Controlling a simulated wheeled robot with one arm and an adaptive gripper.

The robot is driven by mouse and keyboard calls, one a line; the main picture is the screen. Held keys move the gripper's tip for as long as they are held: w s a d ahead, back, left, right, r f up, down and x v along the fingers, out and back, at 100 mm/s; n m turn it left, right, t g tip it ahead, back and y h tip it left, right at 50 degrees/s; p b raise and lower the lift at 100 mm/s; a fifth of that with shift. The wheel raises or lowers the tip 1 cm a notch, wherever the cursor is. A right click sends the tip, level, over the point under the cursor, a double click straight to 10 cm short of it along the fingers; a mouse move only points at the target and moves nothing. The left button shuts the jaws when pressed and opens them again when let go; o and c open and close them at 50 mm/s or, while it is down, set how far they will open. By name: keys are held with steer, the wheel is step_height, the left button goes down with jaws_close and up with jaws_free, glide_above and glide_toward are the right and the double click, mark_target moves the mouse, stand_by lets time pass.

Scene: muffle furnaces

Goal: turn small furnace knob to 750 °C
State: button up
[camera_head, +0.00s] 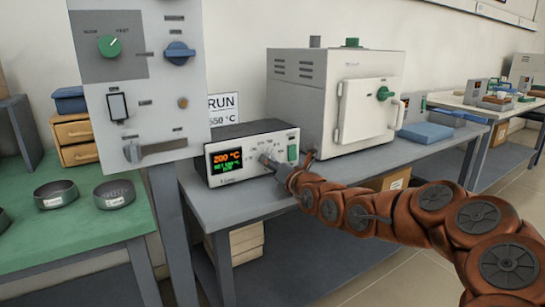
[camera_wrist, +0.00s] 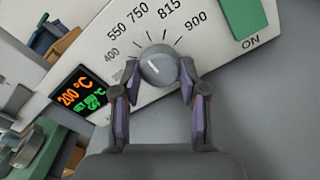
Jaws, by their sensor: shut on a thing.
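The small furnace's control box (camera_head: 235,142) sits on the grey bench, and its display (camera_head: 226,160) reads 200 °C in orange above small green text. In the wrist view the grey round knob (camera_wrist: 158,66) has a short white pointer line, tilted; I cannot tell which mark it lines up with. The dial marks around it (camera_wrist: 139,11) read 400, 550, 750, 815 and 900. My gripper (camera_wrist: 160,76) is shut on the knob, one finger on each side. In the head view my gripper (camera_head: 276,164) reaches the box's front, and its fingers hide part of the knob area.
A green ON switch (camera_wrist: 241,14) is right of the dial. The white furnace (camera_head: 335,95) with a closed door stands behind right. A grey control panel (camera_head: 140,75) rises at left. Dark round dishes (camera_head: 114,194) sit on the green table. A blue pad (camera_head: 425,132) lies on the bench.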

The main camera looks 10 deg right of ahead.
steer(key=shift+r+m+p, duration=0.35)
steer(key=shift+m+p, duration=0.65)
steer(key=shift+p, duration=2.85)
steer(key=shift+f+m+p, duration=0.25)
steer(key=shift+m+p, duration=0.25)
steer(key=shift+p, duration=1.6)
steer(key=o, duration=1.1)
steer(key=shift+o, duration=0.2)
steer(key=shift+s, duration=0.1)
steer(key=shift+v, duration=3.7)
